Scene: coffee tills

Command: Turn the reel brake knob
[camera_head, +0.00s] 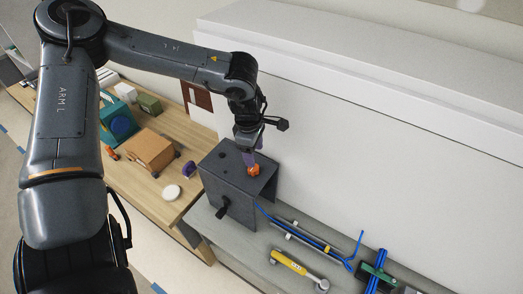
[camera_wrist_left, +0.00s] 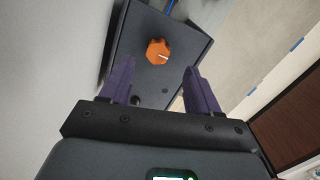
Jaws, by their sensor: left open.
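The orange reel brake knob (camera_head: 253,170) sits on top of a dark grey box (camera_head: 231,190) on the grey bench. In the left wrist view the knob (camera_wrist_left: 158,51) shows a white pointer line and lies beyond the gap between the fingertips, on the dark box top (camera_wrist_left: 190,42). My left gripper (camera_head: 249,160) points down just above the box by the knob. Its purple fingers (camera_wrist_left: 157,72) are spread wide apart and hold nothing. They do not appear to touch the knob. My right gripper does not show.
A black crank (camera_head: 222,208) sticks out of the box's front. A yellow-handled tool (camera_head: 290,263) and blue rods (camera_head: 308,238) lie on the grey bench (camera_head: 232,238). A wooden table (camera_head: 158,195) with a brown box (camera_head: 150,150) stands left. A white wall unit (camera_head: 370,130) rises behind.

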